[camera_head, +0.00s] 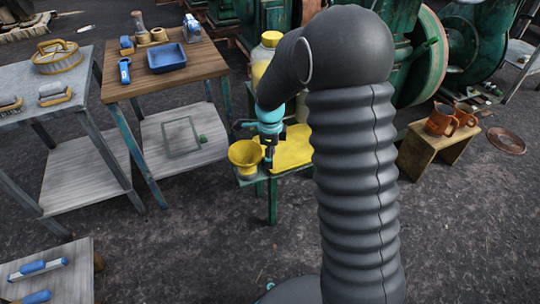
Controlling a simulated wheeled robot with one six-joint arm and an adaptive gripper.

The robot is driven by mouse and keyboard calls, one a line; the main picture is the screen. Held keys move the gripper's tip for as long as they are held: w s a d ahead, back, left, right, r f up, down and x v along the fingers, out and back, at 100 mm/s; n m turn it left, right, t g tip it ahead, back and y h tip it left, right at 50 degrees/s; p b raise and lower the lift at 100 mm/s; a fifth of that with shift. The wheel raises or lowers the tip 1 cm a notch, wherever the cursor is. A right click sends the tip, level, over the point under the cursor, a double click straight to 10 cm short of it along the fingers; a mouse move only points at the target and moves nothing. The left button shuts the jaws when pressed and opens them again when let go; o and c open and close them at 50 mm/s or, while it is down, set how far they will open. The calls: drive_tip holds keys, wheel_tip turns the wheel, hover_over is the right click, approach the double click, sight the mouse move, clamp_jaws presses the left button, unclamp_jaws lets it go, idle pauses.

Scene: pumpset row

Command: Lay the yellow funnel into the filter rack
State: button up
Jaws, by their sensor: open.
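The yellow funnel (245,153) stands with its wide mouth up on a small green stand (255,181), at the left edge of a yellow surface. My gripper (267,156) points down just right of the funnel, very close to its rim. Its fingers are small and dark here; they look open, and I cannot tell whether they touch the funnel. No thing is clearly recognisable as the filter rack. A thin rectangular frame (181,119) on the wooden table's lower shelf may be it, but I cannot be sure. My arm hides part of the stand.
A yellow-capped jar (271,39) stands behind my gripper. The wooden table (113,91) at left holds a blue tray (167,57) and tools. A grey table (17,112) holds a round yellow item (57,58). Orange mugs (441,119) stand on a stool at right.

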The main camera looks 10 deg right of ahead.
wheel_tip(320, 180, up, 12)
idle(0.5)
